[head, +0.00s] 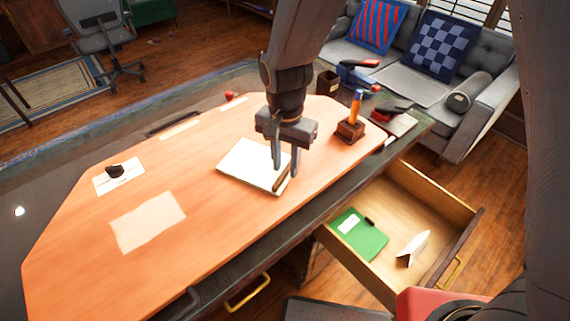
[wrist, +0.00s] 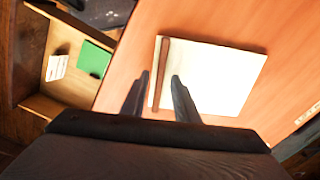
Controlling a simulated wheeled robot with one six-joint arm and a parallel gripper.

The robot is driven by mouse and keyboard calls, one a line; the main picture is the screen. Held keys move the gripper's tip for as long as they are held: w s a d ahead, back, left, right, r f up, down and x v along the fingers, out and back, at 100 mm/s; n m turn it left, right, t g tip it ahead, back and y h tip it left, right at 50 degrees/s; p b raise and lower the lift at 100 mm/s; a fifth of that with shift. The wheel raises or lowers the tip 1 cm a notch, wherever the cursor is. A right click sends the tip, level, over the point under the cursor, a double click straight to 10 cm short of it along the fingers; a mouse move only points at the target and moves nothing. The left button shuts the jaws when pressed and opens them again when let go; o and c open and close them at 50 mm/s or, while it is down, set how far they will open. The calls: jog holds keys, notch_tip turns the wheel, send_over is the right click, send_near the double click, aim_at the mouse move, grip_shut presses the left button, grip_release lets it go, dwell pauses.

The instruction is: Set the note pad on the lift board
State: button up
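The note pad (head: 252,163) is white with a brown strip along one edge. It lies flat on the orange wood board, likely the lift board (head: 215,215), which covers most of the desk top. In the wrist view the note pad (wrist: 215,78) fills the upper middle. My gripper (head: 286,172) points down over the pad's brown-edged side. Its fingers (wrist: 160,78) are apart, with the brown strip showing between them. I cannot tell whether the fingertips touch the pad.
An open drawer (head: 445,240) at right holds a green folder (head: 360,235) and a folded white card (head: 413,248). A pen holder (head: 350,130) stands right of my gripper. A pale sheet (head: 148,222) and a card with a dark object (head: 118,176) lie at left.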

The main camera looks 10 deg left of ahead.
notch_tip(320, 180, up, 12)
jog(key=b, duration=0.3)
jog(key=s+d+f+n, duration=0.1)
jog(key=d+f, duration=0.2)
jog(key=d, duration=1.1)
jog(key=s+d+f+n+t, duration=0.1)
jog(key=s+d+f+n, duration=0.1)
jog(key=d, duration=1.3)
jog(key=shift+s+f, duration=0.3)
jog(key=shift+f, duration=0.35)
jog(key=shift+a, duration=0.1)
